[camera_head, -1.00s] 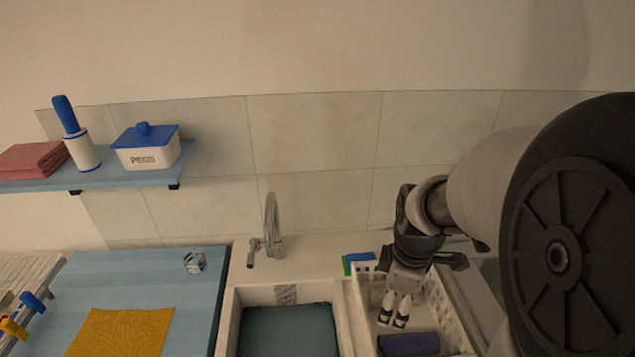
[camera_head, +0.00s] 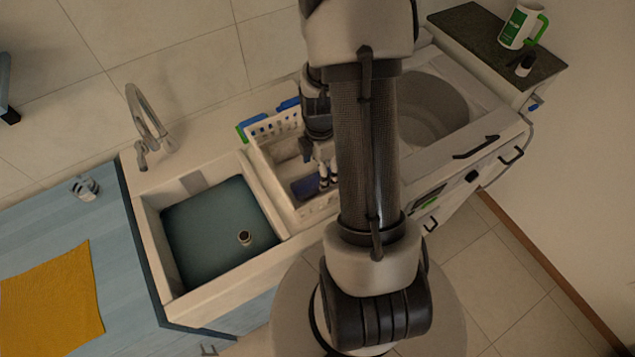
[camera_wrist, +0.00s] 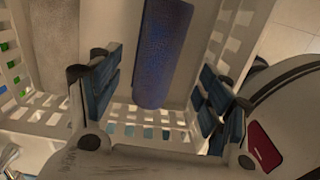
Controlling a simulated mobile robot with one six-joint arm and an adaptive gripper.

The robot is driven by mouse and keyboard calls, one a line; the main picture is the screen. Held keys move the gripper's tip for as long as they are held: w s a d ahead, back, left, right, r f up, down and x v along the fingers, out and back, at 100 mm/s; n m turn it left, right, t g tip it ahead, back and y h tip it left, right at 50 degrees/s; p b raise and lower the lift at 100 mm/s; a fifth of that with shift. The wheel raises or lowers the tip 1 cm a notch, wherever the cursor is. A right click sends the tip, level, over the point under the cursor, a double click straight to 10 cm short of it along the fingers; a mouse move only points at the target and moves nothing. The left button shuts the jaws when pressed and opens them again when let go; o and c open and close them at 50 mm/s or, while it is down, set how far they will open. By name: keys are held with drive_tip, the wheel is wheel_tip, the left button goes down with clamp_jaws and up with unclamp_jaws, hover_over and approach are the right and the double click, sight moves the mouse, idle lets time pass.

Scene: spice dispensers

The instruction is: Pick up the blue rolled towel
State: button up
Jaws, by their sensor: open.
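The blue rolled towel (camera_wrist: 163,55) lies in a white slotted basket (camera_wrist: 55,110). In the wrist view it runs lengthwise between the two fingers of my gripper (camera_wrist: 160,90), which is open. There is a gap on each side of the towel, and the fingers do not visibly touch it. In the head view a small part of the towel (camera_head: 303,188) shows inside the basket (camera_head: 283,205), beside my gripper (camera_head: 327,178). My arm hides much of the basket and the rest of the towel there.
A sink (camera_head: 225,228) with a tap (camera_head: 148,125) lies left of the basket. A blue counter with a yellow cloth (camera_head: 52,300) and a glass (camera_head: 85,187) is further left. A round tub opening (camera_head: 435,110) and a dark shelf with a mug (camera_head: 520,27) are to the right.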

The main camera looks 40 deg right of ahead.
sight(318, 176)
drive_tip(key=shift+w+f+b, duration=0.2)
drive_tip(key=shift+f+b, duration=0.65)
drive_tip(key=shift+f, duration=2.2)
drive_tip(key=c, duration=1.2)
drive_tip(key=shift+r, duration=0.1)
